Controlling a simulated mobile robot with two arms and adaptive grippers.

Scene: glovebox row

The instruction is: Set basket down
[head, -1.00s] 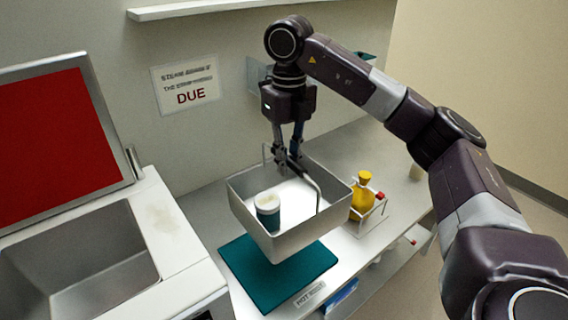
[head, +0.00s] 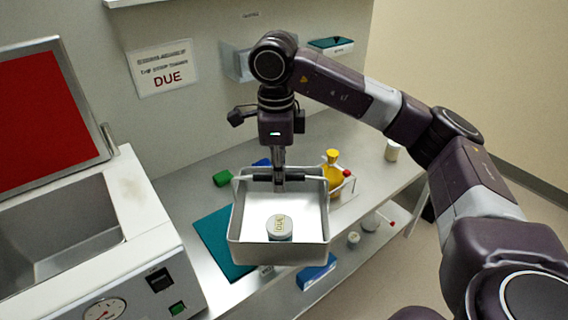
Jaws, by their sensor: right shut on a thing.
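The basket (head: 278,255) is a grey metal tray with a wire handle, held up in the middle of the head view. My right gripper (head: 279,184) is shut on the basket's handle at the far side. The basket hangs over the right part of the teal mat (head: 213,236) and hides much of it. The basket appears above the bench, not touching the mat. My left gripper is not in view.
An open bath with a red lid (head: 45,120) stands at left. A yellow flask (head: 332,170) in a wire rack is close right of the basket. A white cup (head: 392,150) stands further right.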

